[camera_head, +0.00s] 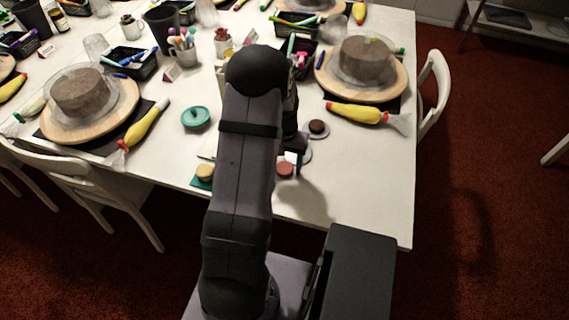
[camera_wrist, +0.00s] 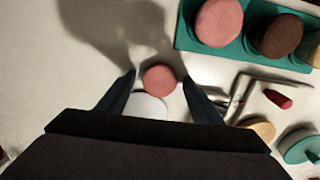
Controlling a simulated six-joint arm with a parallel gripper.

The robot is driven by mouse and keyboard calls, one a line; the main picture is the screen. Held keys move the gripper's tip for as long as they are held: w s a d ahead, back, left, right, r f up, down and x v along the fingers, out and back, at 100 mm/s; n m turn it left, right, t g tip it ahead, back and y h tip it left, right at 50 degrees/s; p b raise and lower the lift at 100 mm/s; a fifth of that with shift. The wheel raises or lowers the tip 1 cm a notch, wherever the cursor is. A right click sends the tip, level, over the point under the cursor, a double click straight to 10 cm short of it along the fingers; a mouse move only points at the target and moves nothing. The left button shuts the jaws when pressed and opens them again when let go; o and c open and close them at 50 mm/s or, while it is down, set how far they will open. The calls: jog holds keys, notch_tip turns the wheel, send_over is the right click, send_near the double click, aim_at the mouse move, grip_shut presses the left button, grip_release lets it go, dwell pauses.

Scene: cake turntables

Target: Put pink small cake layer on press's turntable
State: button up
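A small pink cake layer (camera_wrist: 159,79) shows between my gripper's fingertips (camera_wrist: 159,74) in the wrist view, with a narrow gap on each side. It also shows in the head view (camera_head: 285,170), near the table's front edge, beside my gripper (camera_head: 291,157). The gripper looks open around it. A white round disc (camera_wrist: 143,107) lies partly behind this layer and between the fingers; I cannot tell whether it is the press's turntable. A larger-looking pink layer (camera_wrist: 218,22) sits on a teal tray (camera_wrist: 185,40), next to a brown layer (camera_wrist: 276,36). My arm hides part of this area in the head view.
A small brown disc (camera_head: 317,127) sits on a white round plate beyond the gripper. A teal round item (camera_head: 196,117) lies to the left. A yellow piping bag (camera_head: 357,113) and a turntable with a brown cake (camera_head: 360,60) stand behind. The table's right front is clear.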

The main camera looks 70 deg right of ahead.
aim_at(284, 168)
jog(key=shift+r, duration=0.15)
notch_tip(284, 168, up, 12)
jog(key=b, duration=0.1)
jog(key=shift+b, duration=0.35)
dwell(0.4)
